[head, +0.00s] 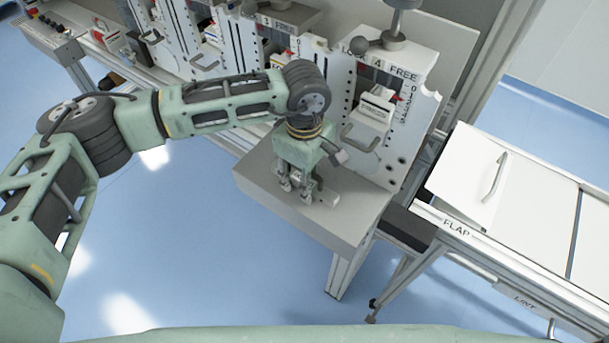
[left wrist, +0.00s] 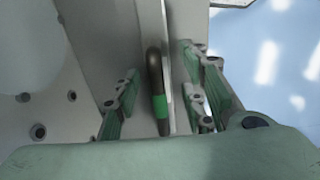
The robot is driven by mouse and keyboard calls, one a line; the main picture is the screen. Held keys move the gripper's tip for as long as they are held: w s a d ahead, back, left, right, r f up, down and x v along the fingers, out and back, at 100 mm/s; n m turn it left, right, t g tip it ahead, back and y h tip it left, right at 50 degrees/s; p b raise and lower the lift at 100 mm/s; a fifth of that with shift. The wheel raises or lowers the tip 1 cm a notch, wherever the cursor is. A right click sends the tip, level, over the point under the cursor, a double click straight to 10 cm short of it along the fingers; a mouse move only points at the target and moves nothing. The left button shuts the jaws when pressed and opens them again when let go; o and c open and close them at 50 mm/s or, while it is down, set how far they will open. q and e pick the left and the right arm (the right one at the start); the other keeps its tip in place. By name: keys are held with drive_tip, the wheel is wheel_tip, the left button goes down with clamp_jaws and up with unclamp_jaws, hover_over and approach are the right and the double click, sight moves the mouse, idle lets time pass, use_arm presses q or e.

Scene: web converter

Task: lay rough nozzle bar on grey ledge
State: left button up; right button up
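The grey ledge (head: 262,188) juts out in front of the machine, its top flat and mostly bare. My left gripper (head: 296,192) points down over its middle, close to the surface. In the left wrist view the gripper (left wrist: 160,104) has its fingers apart. Between them is a dark rounded bar with a green band (left wrist: 155,72), which I take to be the rough nozzle bar, beside a thin pale strip. No finger visibly touches it; I cannot tell whether it rests on the ledge. In the head view a small pale piece (head: 325,197) shows beside the fingertips. My right gripper is not in view.
Upright white machine panels stand behind the ledge, with a handled unit (head: 370,118) marked FREE close to my gripper. A white table marked FLAP (head: 500,195) stands at the right, beyond a gap. Blue floor lies open in front of the ledge.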

use_arm(q)
drive_tip(key=shift+r, duration=0.35)
wheel_tip(320, 180, up, 12)
drive_tip(key=b, duration=0.2)
drive_tip(key=shift+f+b, duration=0.25)
drive_tip(key=shift+b, duration=0.15)
